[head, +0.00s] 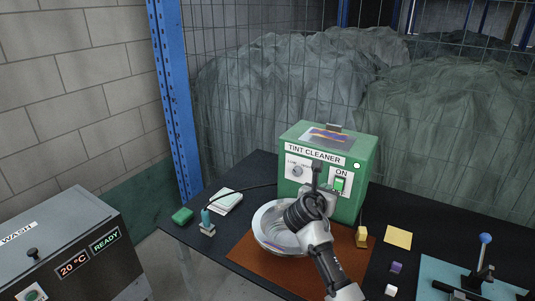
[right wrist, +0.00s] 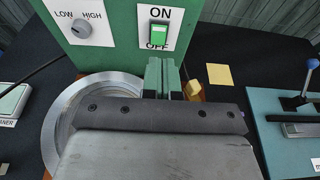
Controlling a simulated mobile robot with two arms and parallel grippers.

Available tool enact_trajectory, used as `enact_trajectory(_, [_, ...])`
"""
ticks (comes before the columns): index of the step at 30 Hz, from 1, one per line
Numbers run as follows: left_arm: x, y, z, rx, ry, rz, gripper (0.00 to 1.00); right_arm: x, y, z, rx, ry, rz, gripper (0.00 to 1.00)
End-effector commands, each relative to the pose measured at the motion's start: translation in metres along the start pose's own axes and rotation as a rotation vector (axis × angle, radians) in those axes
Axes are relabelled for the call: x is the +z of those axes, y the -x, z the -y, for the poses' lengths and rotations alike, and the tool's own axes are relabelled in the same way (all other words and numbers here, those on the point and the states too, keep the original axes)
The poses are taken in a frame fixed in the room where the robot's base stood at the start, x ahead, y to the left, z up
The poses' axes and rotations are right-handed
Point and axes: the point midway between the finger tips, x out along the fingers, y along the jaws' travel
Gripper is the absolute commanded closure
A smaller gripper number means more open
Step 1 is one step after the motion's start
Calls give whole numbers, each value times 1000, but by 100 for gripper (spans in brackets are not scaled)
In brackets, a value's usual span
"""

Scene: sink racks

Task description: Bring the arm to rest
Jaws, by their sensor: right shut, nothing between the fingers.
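My right gripper (head: 317,168) is in front of the green tint cleaner box (head: 298,131), above the metal bowl (head: 262,238). Its fingers are shut and empty; they also show in the right wrist view (right wrist: 163,66), just below the box's ON/OFF switch (right wrist: 159,32). Whether they touch the box I cannot tell. The switch shows a green face under the word ON. My right arm comes in from the bottom and hides part of the bowl. My left gripper is not in view.
The bowl stands on a brown mat (head: 250,258). A yellow block (head: 362,237), a yellow note (head: 398,237) and a lever with a blue knob (head: 485,239) are to the right. The wash machine (head: 45,235) stands far left.

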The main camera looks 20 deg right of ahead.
Motion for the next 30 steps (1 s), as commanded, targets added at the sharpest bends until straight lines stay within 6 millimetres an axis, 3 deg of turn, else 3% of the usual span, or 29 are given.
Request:
enact_trajectory(4, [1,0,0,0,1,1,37,-8,3,3,4,-36,-16,100])
enact_trajectory(8, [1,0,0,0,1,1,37,-46,22,17,13,-238,-108,100])
enact_trajectory(14, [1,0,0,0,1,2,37,-135,89,61,-63,-812,-391,100])
enact_trajectory(18, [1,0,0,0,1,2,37,-184,150,96,-228,-1209,-597,100])
enact_trajectory(24, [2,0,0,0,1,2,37,-216,222,134,-511,-1583,-781,100])
enact_trajectory(30, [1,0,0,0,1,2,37,-227,270,158,-746,-1781,-863,100])
